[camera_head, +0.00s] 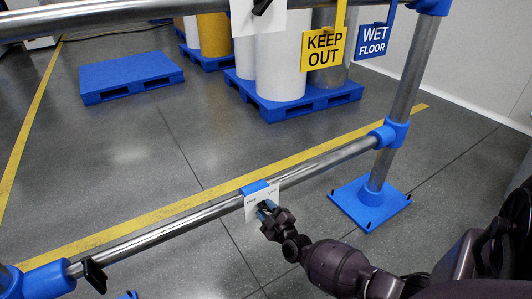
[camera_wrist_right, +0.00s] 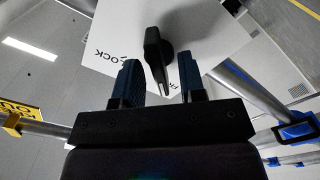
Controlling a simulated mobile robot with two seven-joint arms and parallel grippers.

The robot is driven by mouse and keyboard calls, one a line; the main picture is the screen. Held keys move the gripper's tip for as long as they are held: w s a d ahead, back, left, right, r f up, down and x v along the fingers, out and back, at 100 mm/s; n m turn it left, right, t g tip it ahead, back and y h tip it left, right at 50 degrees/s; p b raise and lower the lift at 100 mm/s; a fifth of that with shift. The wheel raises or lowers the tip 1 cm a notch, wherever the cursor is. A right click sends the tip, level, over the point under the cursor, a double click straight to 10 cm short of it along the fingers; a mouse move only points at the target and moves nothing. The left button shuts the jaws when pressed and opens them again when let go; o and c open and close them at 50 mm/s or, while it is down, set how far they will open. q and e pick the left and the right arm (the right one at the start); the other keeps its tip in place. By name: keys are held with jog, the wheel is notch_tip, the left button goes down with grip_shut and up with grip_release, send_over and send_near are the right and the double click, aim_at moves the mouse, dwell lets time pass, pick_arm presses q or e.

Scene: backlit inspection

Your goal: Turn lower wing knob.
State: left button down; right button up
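The lower wing knob (camera_wrist_right: 155,48) is black and sits on a white plate (camera_wrist_right: 118,28) with dark lettering, partly readable as "LOCK". In the head view this white plate (camera_head: 251,208) hangs on the lower rail, and my right gripper hides most of its knob. My right gripper (camera_head: 265,209) is at the plate. In the right wrist view the two blue-black fingers of the right gripper (camera_wrist_right: 160,80) stand apart, with the knob's near end between them and gaps on both sides. My left gripper is not in view.
The lower rail (camera_head: 330,160) runs to a post on a blue foot (camera_head: 345,203). Another white plate (camera_head: 270,55) with a black knob (camera_head: 262,6) hangs above. A black handle (camera_head: 95,276) is on the rail at left.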

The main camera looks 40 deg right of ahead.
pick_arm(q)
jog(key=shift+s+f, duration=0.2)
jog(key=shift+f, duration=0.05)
pick_arm(e)
grip_shut()
jog(key=m, duration=0.3)
jog(key=shift+r, duration=0.1)
jog(key=m, duration=0.5)
jog(key=shift+s+d+p, duration=0.1)
jog(key=shift+d+p, duration=0.05)
jog(key=shift+p, duration=0.15)
jog(key=m, duration=0.5)
jog(key=shift+d, duration=0.1)
pick_arm(q)
jog(key=shift+b, duration=0.55)
pick_arm(e)
jog(key=m, duration=0.4)
jog(key=shift+d+f+m, duration=0.1)
jog(key=shift+f+m, duration=0.1)
jog(key=shift+m, duration=0.2)
